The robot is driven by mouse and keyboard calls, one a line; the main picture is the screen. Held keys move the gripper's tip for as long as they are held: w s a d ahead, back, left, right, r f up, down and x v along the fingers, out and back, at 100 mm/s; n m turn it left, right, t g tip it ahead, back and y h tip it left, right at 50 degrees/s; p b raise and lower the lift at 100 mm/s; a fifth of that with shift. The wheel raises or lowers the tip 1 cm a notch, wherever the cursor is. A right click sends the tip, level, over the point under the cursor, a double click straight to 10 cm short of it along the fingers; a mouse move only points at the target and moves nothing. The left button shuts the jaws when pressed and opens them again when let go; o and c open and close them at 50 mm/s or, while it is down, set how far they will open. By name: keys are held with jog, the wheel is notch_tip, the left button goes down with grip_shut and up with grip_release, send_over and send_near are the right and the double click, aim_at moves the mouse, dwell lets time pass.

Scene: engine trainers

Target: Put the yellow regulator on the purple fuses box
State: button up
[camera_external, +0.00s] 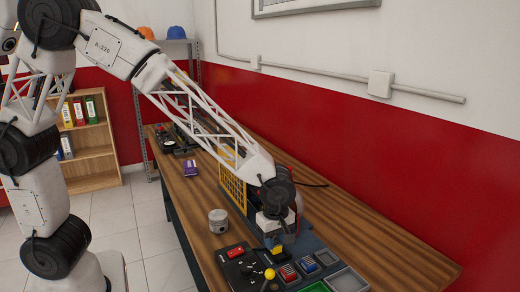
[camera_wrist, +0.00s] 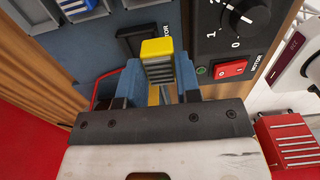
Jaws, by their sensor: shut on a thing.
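The yellow regulator (camera_wrist: 159,48), a small block with a yellow top and grey ribbed side, is between the two fingers of my gripper (camera_wrist: 157,82) in the wrist view. My gripper is shut on it. In the external view my gripper (camera_external: 276,241) is low over the near end of the bench, with the yellow regulator (camera_external: 278,251) just under it. In the wrist view the regulator is close to a dark slot on the panel; I cannot tell whether it touches. The purple fuses box (camera_external: 191,168) lies on the bench farther back and left, away from my gripper.
A black control panel (camera_external: 240,267) with a red switch (camera_wrist: 232,68) and dial stands beside the gripper. Compartments with red and blue parts (camera_external: 310,264) are at the right. A metal cylinder (camera_external: 218,222) and a yellow grid (camera_external: 233,183) stand on the wooden bench (camera_external: 196,205).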

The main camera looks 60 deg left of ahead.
dwell(0.3)
notch_tip(320, 180, up, 22)
jog(key=w+a+n, duration=0.2)
jog(key=a+n, duration=0.4)
jog(key=a, duration=1.9)
jog(key=s+a+n, duration=0.3)
jog(key=a, duration=0.8)
jog(key=s+a+n, duration=0.3)
jog(key=s+a, duration=0.1)
jog(key=a, duration=0.6)
jog(key=s+a+n, duration=0.6)
jog(key=s+a, duration=0.8)
jog(key=a, duration=0.3)
notch_tip(320, 180, down, 18)
jog(key=shift+f, duration=0.15)
jog(key=shift+w, duration=0.15)
